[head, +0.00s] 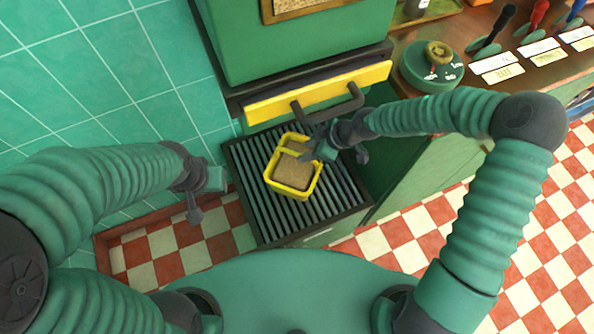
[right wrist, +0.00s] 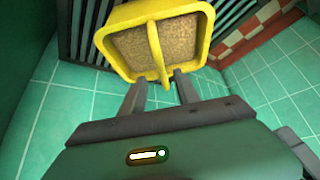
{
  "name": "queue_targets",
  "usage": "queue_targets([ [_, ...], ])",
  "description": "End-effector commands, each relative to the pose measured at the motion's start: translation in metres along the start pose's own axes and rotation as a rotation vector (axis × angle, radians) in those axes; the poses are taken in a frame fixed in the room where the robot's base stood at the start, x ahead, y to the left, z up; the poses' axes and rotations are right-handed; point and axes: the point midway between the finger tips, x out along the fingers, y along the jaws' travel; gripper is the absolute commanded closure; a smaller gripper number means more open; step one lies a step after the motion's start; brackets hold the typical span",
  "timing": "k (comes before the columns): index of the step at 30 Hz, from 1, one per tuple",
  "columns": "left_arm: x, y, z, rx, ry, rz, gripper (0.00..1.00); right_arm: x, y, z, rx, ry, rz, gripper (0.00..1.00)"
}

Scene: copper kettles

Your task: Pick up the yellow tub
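The yellow tub (head: 293,168) is square, with a tan, grainy-looking inside, and stands on the dark slatted rack. My right gripper (head: 311,152) is at the tub's upper right side. In the right wrist view, the tub (right wrist: 202,50) lies just beyond my right gripper (right wrist: 159,80). Its two fingers are apart, with a yellow strip or handle of the tub between their tips. I see no clear grip on it. My left gripper (head: 200,196) hangs left of the rack, away from the tub. Its finger opening is unclear.
The slatted rack (head: 258,190) adjoins a green cabinet with a yellow panel (head: 280,106) and dark handle (head: 352,98) close to my right gripper. A green round dial unit (head: 418,72) sits on the counter at right. A tiled wall (head: 90,70) bounds the left.

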Motion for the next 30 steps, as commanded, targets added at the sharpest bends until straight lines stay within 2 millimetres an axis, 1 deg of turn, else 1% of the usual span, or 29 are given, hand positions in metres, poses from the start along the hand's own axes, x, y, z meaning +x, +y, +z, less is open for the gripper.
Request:
queue_targets([
  [1,0.003,0.0,0.001,0.0,0.0,0.0,0.64,0.006,-0.001,0.001,0.0,0.0,-0.001,0.62],
  [4,0.008,0.0,0.002,0.0,0.001,0.0,0.64,0.017,-0.001,0.001,-0.001,0.001,-0.002,0.62],
  [9,0.024,0.0,0.005,0.0,0.001,0.0,0.64,0.049,-0.002,-0.003,0.0,0.001,-0.002,0.62],
  [11,0.025,0.0,0.006,0.0,0.001,0.0,0.64,0.056,-0.002,-0.003,0.001,0.0,-0.002,0.62],
  [13,0.026,0.0,0.006,0.0,0.001,0.0,0.64,0.06,-0.001,-0.004,0.001,0.0,-0.001,0.62],
  [19,0.025,0.0,0.006,0.0,0.001,0.0,0.64,0.059,-0.001,-0.005,0.001,0.0,0.0,0.62],
  [27,0.025,0.0,0.006,0.0,0.001,0.0,0.64,0.059,-0.001,-0.005,0.002,0.0,0.0,0.97],
  [28,0.025,0.0,0.006,0.0,0.001,0.0,0.64,0.059,-0.001,-0.005,0.002,0.0,0.0,1.0],
  [30,0.025,0.0,0.006,0.0,0.001,0.0,0.64,0.059,-0.001,-0.005,0.002,0.0,0.0,1.0],
])
